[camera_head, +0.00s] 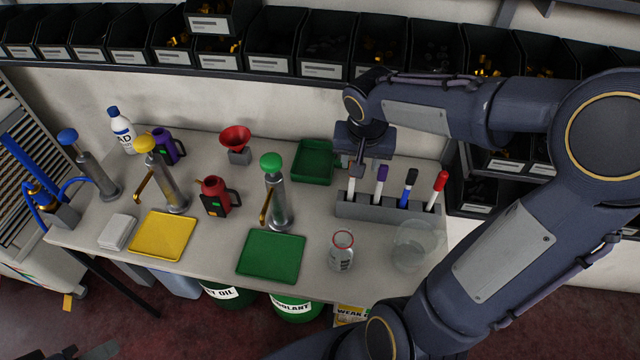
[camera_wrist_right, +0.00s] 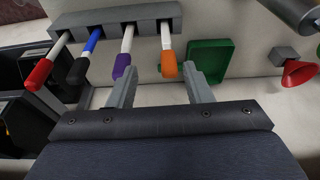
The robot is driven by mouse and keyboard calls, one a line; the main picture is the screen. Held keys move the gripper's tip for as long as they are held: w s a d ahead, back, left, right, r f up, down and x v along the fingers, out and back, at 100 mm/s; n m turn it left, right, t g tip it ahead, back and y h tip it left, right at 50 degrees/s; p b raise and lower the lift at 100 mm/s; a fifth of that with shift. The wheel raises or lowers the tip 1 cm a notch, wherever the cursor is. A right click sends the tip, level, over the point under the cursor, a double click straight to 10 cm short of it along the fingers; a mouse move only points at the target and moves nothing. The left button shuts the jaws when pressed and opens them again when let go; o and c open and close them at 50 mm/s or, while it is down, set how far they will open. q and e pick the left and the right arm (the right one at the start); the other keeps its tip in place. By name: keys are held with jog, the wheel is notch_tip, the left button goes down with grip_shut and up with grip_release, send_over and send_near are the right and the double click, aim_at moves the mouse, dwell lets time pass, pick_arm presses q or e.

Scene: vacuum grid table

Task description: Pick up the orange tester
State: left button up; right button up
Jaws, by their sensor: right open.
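The orange tester stands in the grey rack (camera_head: 390,210), at the left end of the row. In the right wrist view its orange handle (camera_wrist_right: 168,64) and white shaft show, with the shaft in the rack (camera_wrist_right: 112,18). In the head view only its white shaft (camera_head: 351,189) shows; the handle is hidden by my right gripper (camera_head: 359,165). My right gripper is open over that end of the rack. In the wrist view the handle lies between the lines of the two fingers (camera_wrist_right: 162,88), nearer the right one. A small part of what looks like my left gripper (camera_head: 92,352) shows at the lower left.
The purple (camera_head: 382,174), blue (camera_head: 410,178) and red (camera_head: 440,181) testers stand to the right in the same rack. A green bin (camera_head: 313,162) stands behind and left. A glass flask (camera_head: 341,252) and a clear round vessel (camera_head: 412,246) stand in front.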

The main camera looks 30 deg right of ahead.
jog(key=w, duration=0.1)
send_over(351, 189)
jog(key=x, duration=0.5)
jog(key=s+x, duration=0.1)
jog(key=x, duration=0.2)
jog(key=shift+a+f, duration=0.15)
jog(key=shift+a, duration=0.2)
grip_shut()
